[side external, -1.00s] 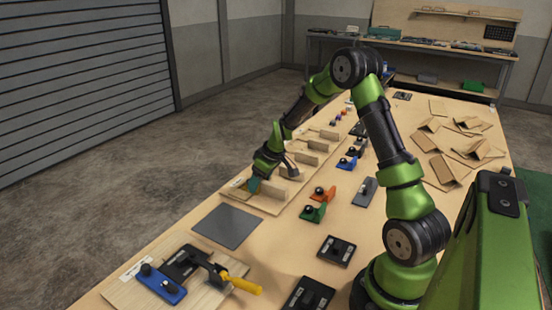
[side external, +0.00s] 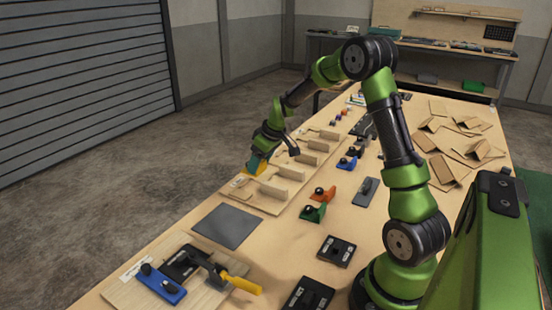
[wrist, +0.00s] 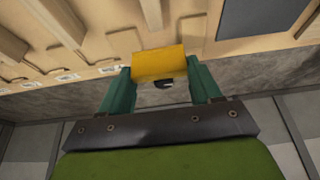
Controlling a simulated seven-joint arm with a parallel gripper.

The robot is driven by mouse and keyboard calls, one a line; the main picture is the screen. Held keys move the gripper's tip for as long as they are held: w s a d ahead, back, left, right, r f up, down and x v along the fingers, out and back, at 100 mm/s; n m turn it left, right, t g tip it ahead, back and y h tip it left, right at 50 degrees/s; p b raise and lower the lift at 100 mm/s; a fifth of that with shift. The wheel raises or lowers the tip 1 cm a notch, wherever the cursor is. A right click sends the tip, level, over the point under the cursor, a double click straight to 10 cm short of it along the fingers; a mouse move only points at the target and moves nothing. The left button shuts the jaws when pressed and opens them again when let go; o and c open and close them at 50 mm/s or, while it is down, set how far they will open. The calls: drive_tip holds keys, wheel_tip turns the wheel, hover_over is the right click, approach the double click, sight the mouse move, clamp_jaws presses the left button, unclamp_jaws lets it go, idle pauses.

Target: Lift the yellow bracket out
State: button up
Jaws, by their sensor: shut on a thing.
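The yellow bracket (wrist: 158,62) is between the two teal fingers of my gripper (wrist: 161,78) in the wrist view. A dark knob shows on its near side. In the side view my gripper (side external: 256,164) is shut on the bracket (side external: 262,169), just above the near end of the wooden rack (side external: 268,205). The bracket looks raised above the rack base, though its lower edge is partly hidden and I cannot tell how large the gap is.
The rack has several upright wooden dividers. A grey mat (side external: 228,226) lies in front of it. Orange (side external: 324,194) and green (side external: 313,213) brackets stand to its right. A board with a blue bracket (side external: 161,283) and a yellow-handled clamp (side external: 240,283) is at the front.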

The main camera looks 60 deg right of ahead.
wheel_tip(320, 180, up, 16)
drive_tip(key=shift+f, duration=0.25)
idle(0.4)
